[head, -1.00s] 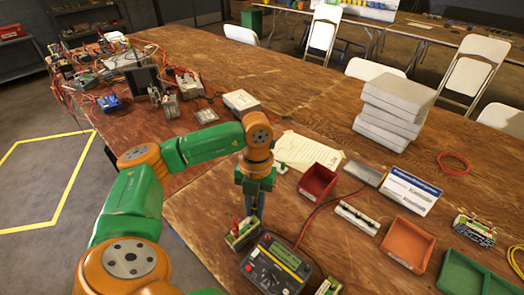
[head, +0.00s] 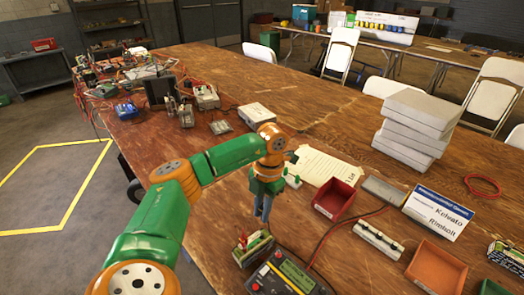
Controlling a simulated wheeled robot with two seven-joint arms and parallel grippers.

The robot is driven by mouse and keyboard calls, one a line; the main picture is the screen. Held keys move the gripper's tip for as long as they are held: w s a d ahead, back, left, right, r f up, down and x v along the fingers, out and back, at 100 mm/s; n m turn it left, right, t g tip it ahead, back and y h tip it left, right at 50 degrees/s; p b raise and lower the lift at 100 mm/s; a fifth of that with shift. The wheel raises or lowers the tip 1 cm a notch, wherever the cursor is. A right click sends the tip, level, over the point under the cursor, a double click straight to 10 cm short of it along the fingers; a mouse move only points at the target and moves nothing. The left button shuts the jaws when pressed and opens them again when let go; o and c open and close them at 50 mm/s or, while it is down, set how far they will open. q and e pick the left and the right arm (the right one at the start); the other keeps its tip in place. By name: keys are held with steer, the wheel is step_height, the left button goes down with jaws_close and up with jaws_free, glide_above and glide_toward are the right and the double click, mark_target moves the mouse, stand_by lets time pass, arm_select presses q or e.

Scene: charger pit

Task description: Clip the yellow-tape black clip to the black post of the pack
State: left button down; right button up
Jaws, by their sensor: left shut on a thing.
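My left gripper (head: 263,214) points straight down, just above and behind the small pack (head: 253,248) at the front of the table. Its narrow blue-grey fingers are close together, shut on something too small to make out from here. The pack is a dark tray with a greenish inside and a red part standing at its left end. I cannot tell the black post apart. I cannot make out the clip or its yellow tape. My right gripper is not in view.
A black meter (head: 285,275) stands just right of the pack, with a red lead curving rightward. A red bin (head: 335,199), white terminal strip (head: 378,240), orange bin (head: 436,268) and sign (head: 438,212) lie farther right. Paper (head: 325,165) lies behind. Bare wood is left of the pack.

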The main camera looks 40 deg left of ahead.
arm_select(q)
steer(key=shift+f+b, duration=2.5)
steer(key=shift+f, duration=1.05)
steer(key=shift+s+r, duration=0.1)
steer(key=shift+f, duration=0.25)
steer(key=c, duration=0.7)
jaws_free()
steer(key=shift+c, duration=0.2)
